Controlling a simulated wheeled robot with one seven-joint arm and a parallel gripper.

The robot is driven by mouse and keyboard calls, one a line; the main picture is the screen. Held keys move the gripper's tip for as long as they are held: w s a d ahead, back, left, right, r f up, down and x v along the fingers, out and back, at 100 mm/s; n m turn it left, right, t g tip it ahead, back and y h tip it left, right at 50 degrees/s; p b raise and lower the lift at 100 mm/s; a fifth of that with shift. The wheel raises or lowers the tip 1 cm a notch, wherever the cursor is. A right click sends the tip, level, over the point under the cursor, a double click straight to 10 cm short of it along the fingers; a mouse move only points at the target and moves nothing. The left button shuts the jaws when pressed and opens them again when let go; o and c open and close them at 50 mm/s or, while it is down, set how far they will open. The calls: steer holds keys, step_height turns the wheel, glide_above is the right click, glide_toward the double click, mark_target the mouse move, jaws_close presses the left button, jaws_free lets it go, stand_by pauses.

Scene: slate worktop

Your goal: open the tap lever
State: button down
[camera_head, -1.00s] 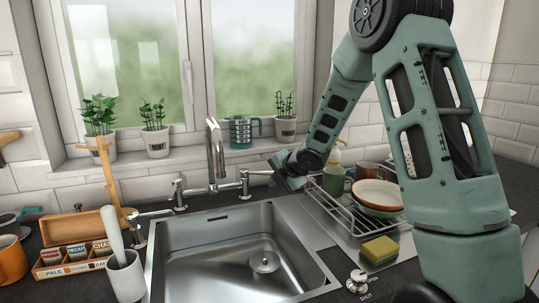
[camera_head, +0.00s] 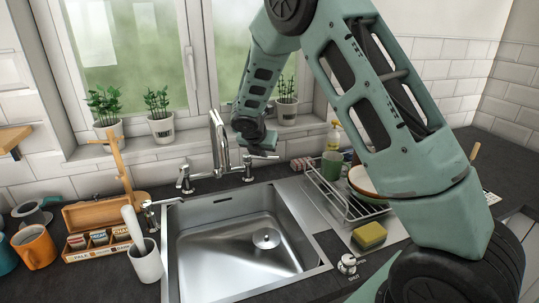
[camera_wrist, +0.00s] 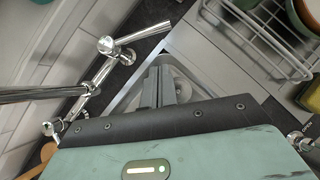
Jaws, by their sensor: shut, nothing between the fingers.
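The chrome tap (camera_head: 218,142) stands behind the sink, with a tall curved spout and a handle on each side. Its right handle has a lever (camera_head: 266,157) that points right; the wrist view shows this lever (camera_wrist: 143,33) and its round hub from above. The left handle (camera_head: 185,180) stands on the other side of the spout. My gripper (camera_head: 259,150) is close above the right lever in the head view, its fingers hard to make out there. In the wrist view my gripper (camera_wrist: 166,80) is shut and empty, its fingers beside the lever with a visible gap.
The steel sink (camera_head: 185,265) lies in front. A dish rack (camera_head: 345,208) with a green mug (camera_head: 331,165) stands to the right, near a sponge (camera_head: 369,236). Potted plants line the sill behind. A white crock (camera_head: 146,262) and wooden box stand left.

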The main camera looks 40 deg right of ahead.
mark_target(272, 159)
steer(key=w+d+f+p, duration=0.2)
steer(key=w+d+f, duration=0.1)
steer(key=d+f, duration=0.2)
steer(key=shift+w+d+f, duration=0.15)
steer(key=shift+w, duration=0.25)
steer(key=shift+d, duration=0.1)
steer(key=shift+w+d+n, duration=0.15)
steer(key=shift+d+n, duration=0.1)
steer(key=shift+n, duration=0.05)
steer(key=shift+w+d+n+t+p, duration=0.3)
steer(key=shift+w+d+p, duration=0.05)
steer(key=shift+d+p, duration=0.3)
